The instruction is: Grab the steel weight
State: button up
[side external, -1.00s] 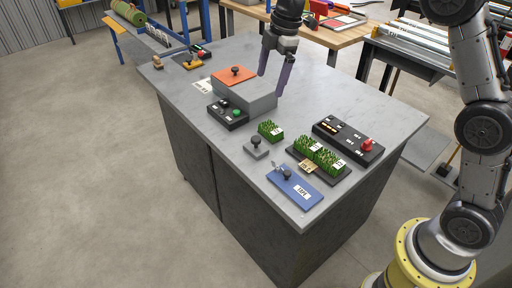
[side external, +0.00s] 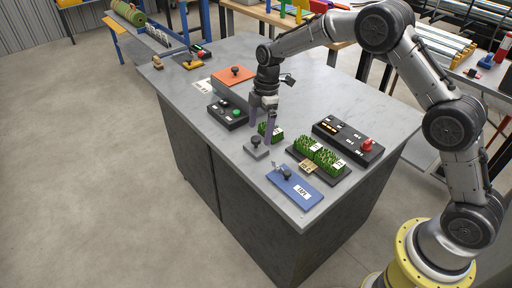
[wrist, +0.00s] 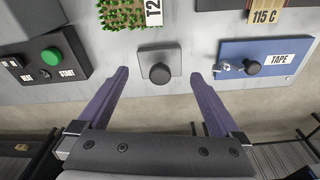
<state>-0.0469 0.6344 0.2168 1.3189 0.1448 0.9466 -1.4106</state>
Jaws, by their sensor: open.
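The steel weight (side external: 257,149) is a small grey square block with a black knob on top. It sits on the grey workbench (side external: 330,80) near its front edge. In the wrist view the weight (wrist: 143,78) shows between my two purple fingertips, with a gap on each side. My gripper (side external: 261,132) points down, open and empty, just above and behind the weight in the side view. It also shows in the wrist view (wrist: 159,75). I cannot tell the exact height of the fingertips over the bench.
A turf piece (side external: 276,134) stands close behind the weight. A blue tape plate (side external: 305,187) lies to its right, and a black button box (side external: 222,112) to its left. A dark tray (side external: 328,173) with turf and a control box (side external: 350,145) are further right.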

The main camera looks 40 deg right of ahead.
aim_at(256, 138)
jog(key=f, duration=0.2)
jog(key=a+f, duration=0.1)
jog(key=f, duration=0.2)
jog(key=shift+a, duration=0.2)
jog(key=c, duration=1.4)
jog(key=shift+w+r, duration=0.15)
grip_shut()
